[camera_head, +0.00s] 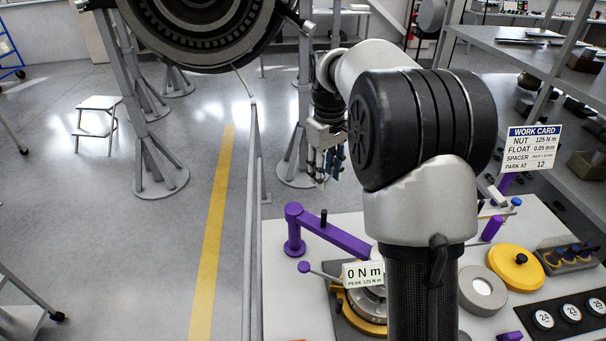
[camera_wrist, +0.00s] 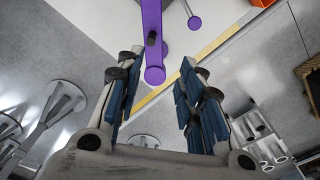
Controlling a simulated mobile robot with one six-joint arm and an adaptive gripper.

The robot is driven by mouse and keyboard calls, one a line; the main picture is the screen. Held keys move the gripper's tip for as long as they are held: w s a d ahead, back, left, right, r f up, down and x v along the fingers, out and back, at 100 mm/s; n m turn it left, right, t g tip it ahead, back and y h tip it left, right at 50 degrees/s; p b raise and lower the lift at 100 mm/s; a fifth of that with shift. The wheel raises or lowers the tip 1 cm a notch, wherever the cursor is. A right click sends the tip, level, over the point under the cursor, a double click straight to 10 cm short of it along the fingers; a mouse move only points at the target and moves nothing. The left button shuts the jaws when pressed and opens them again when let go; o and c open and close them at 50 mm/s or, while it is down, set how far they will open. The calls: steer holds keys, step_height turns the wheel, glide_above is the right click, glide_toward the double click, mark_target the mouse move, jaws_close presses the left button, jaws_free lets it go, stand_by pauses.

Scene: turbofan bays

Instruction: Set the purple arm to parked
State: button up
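The purple arm (camera_head: 345,238) reaches over the bench from a round purple post at its left end toward the lower right. A black upright peg stands on it near that end, and my own arm hides its far part. In the wrist view the purple arm (camera_wrist: 152,25) comes down from the top edge, with its rounded end between the fingertips in the picture. My gripper (camera_head: 324,163) hangs in the air above and beyond the post. In the wrist view my gripper (camera_wrist: 158,72) has its fingers spread, with nothing visibly held. The work card (camera_head: 534,147) reads "PARK AT 12".
A "0 N m" readout (camera_head: 363,274) stands by a gold-rimmed fixture. A small purple ball knob (camera_head: 304,266) is beside it. A yellow disc (camera_head: 515,268) and a grey ring lie to the right. A rail runs left of the bench, and the engine (camera_head: 200,30) hangs at the upper left.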

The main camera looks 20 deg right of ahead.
steer(key=w+d+p, duration=0.1)
steer(key=w, duration=0.1)
steer(key=b, duration=0.1)
glide_toward(323, 226)
steer(key=f, duration=0.4)
steer(key=w+f, duration=0.1)
steer(key=f, duration=0.1)
steer(key=shift+d+f, duration=0.2)
steer(key=shift+c, duration=0.6)
jaws_close()
